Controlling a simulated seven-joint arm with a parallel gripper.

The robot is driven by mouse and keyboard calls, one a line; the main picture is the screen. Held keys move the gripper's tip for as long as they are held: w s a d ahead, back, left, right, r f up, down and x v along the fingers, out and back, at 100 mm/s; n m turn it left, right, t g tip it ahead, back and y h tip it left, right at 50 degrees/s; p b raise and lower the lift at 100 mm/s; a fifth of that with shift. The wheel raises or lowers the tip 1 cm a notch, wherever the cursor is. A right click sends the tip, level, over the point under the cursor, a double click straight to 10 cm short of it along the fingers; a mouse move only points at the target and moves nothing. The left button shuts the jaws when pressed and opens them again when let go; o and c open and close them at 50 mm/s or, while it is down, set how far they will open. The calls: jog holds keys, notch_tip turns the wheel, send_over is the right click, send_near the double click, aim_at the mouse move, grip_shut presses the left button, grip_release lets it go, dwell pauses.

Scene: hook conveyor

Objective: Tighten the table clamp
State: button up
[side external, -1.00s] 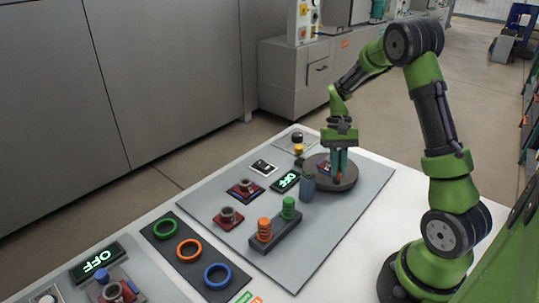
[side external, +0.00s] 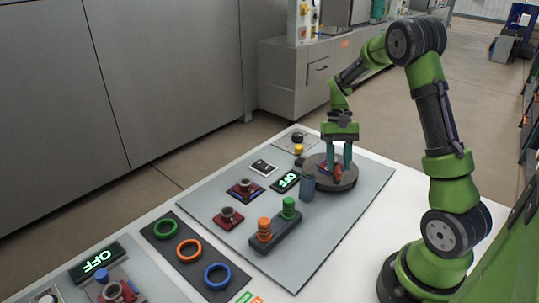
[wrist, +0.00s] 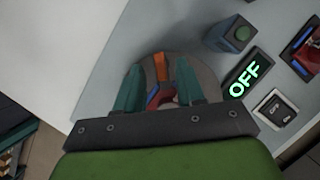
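The table clamp shows as a small red and blue fixture with an orange part (side external: 337,170) on a dark round turntable (side external: 344,184) at the far right of the grey board. In the wrist view its orange part (wrist: 161,70) stands between my fingers, with red and blue parts below it. My gripper (side external: 337,165) points down over the turntable with its two teal fingers spread apart, one on either side of the fixture. In the wrist view my gripper (wrist: 157,88) shows a gap on both sides of the orange part. The fixture's lower part is partly hidden.
A grey-blue block with a green top (side external: 307,187) stands just left of the turntable. A display reading OFF (side external: 286,181) and a switch (side external: 263,168) lie further left. A stand with orange and green ring stacks (side external: 276,234) is nearer the front.

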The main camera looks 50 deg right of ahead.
jog(key=v, duration=1.5)
jog(key=s+a+r+n+t, duration=0.1)
jog(key=s+a+t, duration=0.4)
jog(key=a, duration=0.7)
jog(key=s+a+r+n+t+h, duration=0.1)
jog(key=s+a+n+t, duration=0.3)
jog(key=a, duration=0.9)
jog(key=shift+s+r+t, duration=0.15)
jog(key=shift+s+t, duration=0.55)
jog(key=shift+s, duration=0.55)
